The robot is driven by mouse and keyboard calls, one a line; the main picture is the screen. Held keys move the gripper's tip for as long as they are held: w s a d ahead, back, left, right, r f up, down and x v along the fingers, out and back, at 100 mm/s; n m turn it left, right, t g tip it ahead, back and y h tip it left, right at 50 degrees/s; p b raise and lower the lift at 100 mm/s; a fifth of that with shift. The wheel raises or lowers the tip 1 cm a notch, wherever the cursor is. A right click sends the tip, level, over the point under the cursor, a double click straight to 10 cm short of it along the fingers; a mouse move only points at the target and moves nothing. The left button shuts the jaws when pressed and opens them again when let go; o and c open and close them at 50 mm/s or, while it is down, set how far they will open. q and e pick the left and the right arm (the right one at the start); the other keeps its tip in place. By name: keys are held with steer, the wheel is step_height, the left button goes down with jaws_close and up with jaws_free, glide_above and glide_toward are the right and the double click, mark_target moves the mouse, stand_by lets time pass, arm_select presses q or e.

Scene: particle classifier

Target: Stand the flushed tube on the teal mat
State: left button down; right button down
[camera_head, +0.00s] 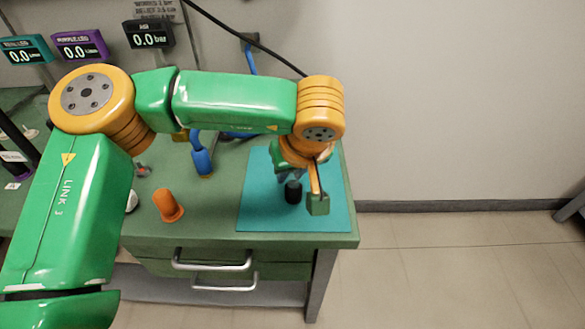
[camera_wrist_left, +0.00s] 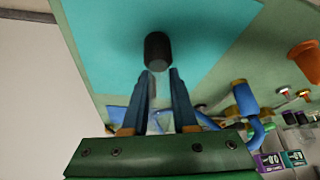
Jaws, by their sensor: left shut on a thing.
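The tube shows in the left wrist view as a black end (camera_wrist_left: 157,48) with a pale, clear body running back between the fingers. My left gripper (camera_wrist_left: 161,74) is shut on that body. In the head view the tube's black end (camera_head: 293,191) is over the teal mat (camera_head: 258,212), below my left gripper (camera_head: 294,177). The black end points toward the mat. I cannot tell whether it touches the mat. The arm hides much of the gripper and the tube body in the head view. My right gripper is out of view.
An orange stopper-like piece (camera_head: 167,205) stands on the green bench left of the mat, with a blue-handled fitting (camera_head: 202,161) behind it. Drawer handles (camera_head: 213,264) jut from the front. The mat lies near the bench's right edge. Readout boxes (camera_head: 148,34) are at the back.

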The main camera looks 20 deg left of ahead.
arm_select(q)
steer(key=shift+f, duration=0.1)
steer(key=c, duration=0.7)
jaws_free()
steer(key=shift+s+r, duration=0.1)
steer(key=shift+r, duration=0.35)
steer(key=p+v, duration=0.1)
steer(key=v, duration=1)
steer(key=shift+s+d+r, duration=0.15)
steer(key=shift+r, duration=0.1)
